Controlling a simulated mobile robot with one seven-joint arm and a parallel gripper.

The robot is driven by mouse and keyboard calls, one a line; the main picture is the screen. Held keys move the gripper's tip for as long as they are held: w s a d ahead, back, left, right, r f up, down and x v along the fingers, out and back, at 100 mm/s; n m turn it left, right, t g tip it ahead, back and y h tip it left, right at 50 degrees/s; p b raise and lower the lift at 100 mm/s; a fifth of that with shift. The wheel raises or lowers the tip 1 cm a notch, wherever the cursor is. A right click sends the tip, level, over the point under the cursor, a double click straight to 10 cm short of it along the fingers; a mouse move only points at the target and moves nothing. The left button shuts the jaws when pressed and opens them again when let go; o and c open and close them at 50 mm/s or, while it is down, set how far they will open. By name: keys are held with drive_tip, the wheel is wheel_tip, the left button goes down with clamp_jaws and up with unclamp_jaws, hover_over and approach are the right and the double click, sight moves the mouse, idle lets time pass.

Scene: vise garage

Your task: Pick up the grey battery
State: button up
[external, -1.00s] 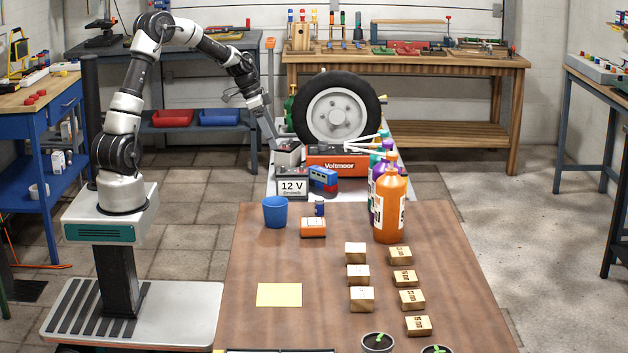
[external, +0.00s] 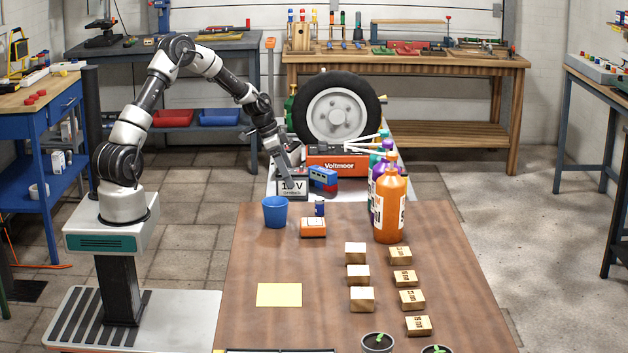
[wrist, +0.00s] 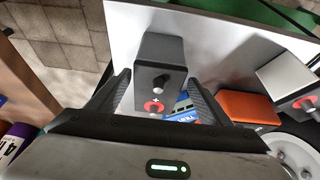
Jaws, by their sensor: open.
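The grey battery (external: 297,191), with a white "12 V" label on its front, stands on the light surface behind the brown table. In the wrist view the same battery (wrist: 169,49) has a black terminal post and a red ring with a plus sign. My gripper (external: 289,167) points down over it and covers part of its top and label in the external view. In the wrist view my open gripper (wrist: 158,84) has one finger on each side of the battery. I cannot tell whether the fingers touch it.
A second grey battery (wrist: 286,74) and the orange Voltmoor box (external: 338,160) are close by. A blue and red item (external: 323,178) stands just right of the "12 V" battery. A wheel (external: 338,110) stands behind; bottles (external: 390,208) and a blue cup (external: 275,212) are nearer.

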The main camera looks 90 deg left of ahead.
drive_tip(key=x, duration=0.3)
drive_tip(key=shift+w+d+f+b, duration=0.1)
drive_tip(key=shift+d+f+b, duration=0.1)
drive_tip(key=shift+f+b, duration=0.2)
drive_tip(key=shift+r, duration=0.1)
clamp_jaws()
drive_tip(key=shift+r, duration=0.2)
